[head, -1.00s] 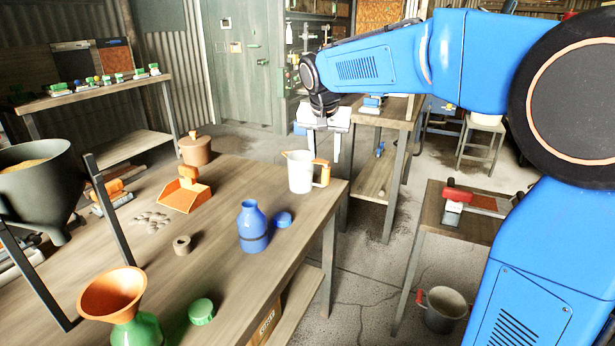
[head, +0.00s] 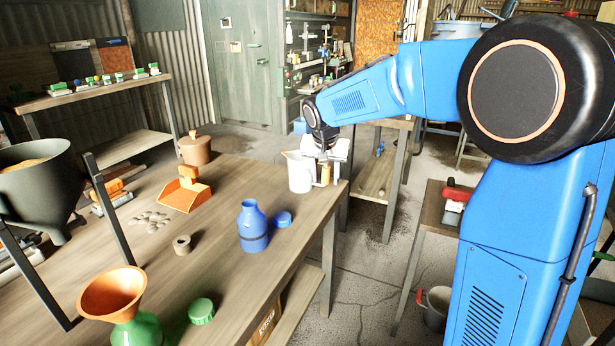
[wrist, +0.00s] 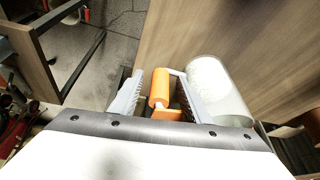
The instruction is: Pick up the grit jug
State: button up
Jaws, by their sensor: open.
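The grit jug is a white jug (head: 299,172) with an orange handle, standing upright near the far right corner of the workbench (head: 225,262). In the wrist view the jug's pale body (wrist: 218,90) lies right of the jaws, and its orange handle (wrist: 160,88) shows between the two fingers. My gripper (head: 328,172) is low over the bench corner, right at the handle. In the wrist view my gripper (wrist: 162,95) is open, with one finger on each side of the handle and the right finger between handle and body. Gaps show beside the handle.
A blue bottle (head: 252,228) and its blue cap (head: 283,219) stand nearer on the bench. An orange scoop (head: 185,193), a brown lidded pot (head: 195,150) and a funnel (head: 112,293) are farther left. The bench edge drops off just right of the jug.

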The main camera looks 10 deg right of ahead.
grip_shut()
jog(key=shift+r, duration=0.15)
